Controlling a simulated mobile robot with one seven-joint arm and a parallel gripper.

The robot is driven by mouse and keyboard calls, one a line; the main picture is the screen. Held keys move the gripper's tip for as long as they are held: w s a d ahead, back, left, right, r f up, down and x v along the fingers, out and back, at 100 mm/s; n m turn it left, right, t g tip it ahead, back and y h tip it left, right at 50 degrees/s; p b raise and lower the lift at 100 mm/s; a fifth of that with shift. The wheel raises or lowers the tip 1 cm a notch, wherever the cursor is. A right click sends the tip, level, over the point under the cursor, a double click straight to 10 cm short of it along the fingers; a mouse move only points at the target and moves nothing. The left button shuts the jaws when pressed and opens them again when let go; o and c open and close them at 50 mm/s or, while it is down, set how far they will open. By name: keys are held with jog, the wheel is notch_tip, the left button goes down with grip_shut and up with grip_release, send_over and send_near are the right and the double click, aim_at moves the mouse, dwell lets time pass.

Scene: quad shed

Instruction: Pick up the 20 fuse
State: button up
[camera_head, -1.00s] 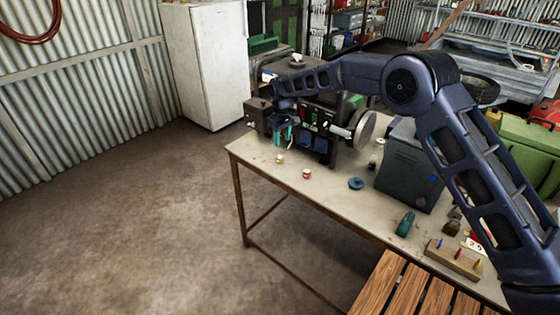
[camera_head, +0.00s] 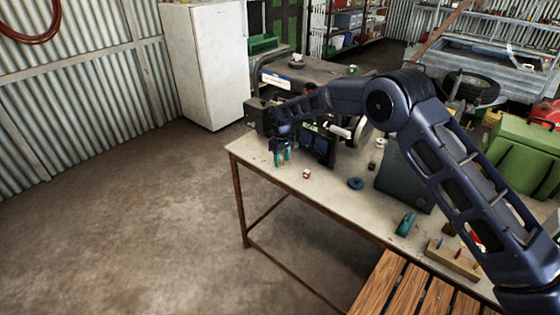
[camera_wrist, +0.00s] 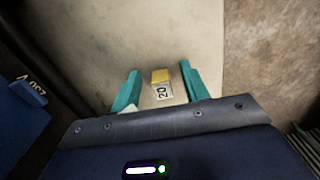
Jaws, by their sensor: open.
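The 20 fuse (camera_wrist: 162,90) is a small piece with a yellow top and a white side marked "20". In the wrist view it stands on the bench top (camera_wrist: 125,40), between and slightly beyond my gripper's teal fingertips. My gripper (camera_wrist: 158,78) is open, with a finger on each side of the fuse and a gap on both sides. In the head view my gripper (camera_head: 280,157) points down over the bench's left corner. The fuse is hidden there by the fingers.
A red and white fuse-like piece (camera_head: 307,174) stands right of my gripper. A dark machine (camera_head: 316,146) stands close behind it. A blue round piece (camera_head: 356,183), a teal piece (camera_head: 405,224) and a wooden block (camera_head: 452,259) lie further right. The bench edge is close on the left.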

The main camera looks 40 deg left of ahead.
grip_shut()
